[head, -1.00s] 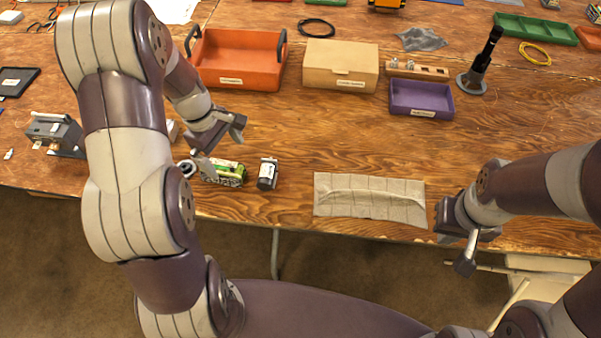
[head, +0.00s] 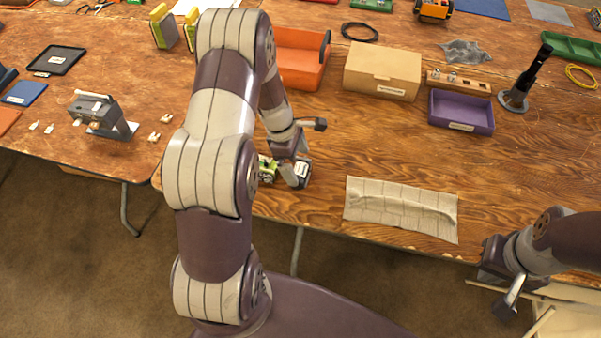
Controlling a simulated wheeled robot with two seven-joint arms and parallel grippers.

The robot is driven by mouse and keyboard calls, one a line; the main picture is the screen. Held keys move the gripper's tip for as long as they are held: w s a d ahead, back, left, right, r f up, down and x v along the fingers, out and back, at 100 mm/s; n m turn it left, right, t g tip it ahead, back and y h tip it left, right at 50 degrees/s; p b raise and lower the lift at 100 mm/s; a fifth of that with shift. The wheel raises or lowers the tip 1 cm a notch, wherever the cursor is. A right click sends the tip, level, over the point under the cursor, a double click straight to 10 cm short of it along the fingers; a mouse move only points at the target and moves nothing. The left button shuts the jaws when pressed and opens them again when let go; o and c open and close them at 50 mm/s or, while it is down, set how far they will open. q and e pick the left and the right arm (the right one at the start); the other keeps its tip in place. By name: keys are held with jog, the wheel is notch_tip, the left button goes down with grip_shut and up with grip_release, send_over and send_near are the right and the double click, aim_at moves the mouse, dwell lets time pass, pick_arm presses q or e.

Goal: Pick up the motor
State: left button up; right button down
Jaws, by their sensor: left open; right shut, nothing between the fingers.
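A small dark and white cylinder that looks like the motor (head: 302,171) lies near the front edge of the wooden table in the head view. My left gripper (head: 305,150) is open right over it, with one finger beside its left part and the other further back to the right. I cannot tell whether a finger touches it. Part of the motor is hidden by the near finger. My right gripper (head: 507,292) is shut and empty at the front edge on the right, well apart from the motor.
A green item (head: 266,169) sits just left of the motor, partly hidden by my arm. A beige cloth (head: 400,207) lies to the right. An orange bin (head: 304,68), a cardboard box (head: 382,70) and a purple tray (head: 461,111) stand behind. The wood between motor and box is clear.

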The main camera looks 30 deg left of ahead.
pick_arm(q)
jog(key=shift+x, duration=1.05)
jog(key=c, duration=1.2)
jog(key=shift+w+a+r, duration=0.1)
jog(key=shift+r, duration=0.05)
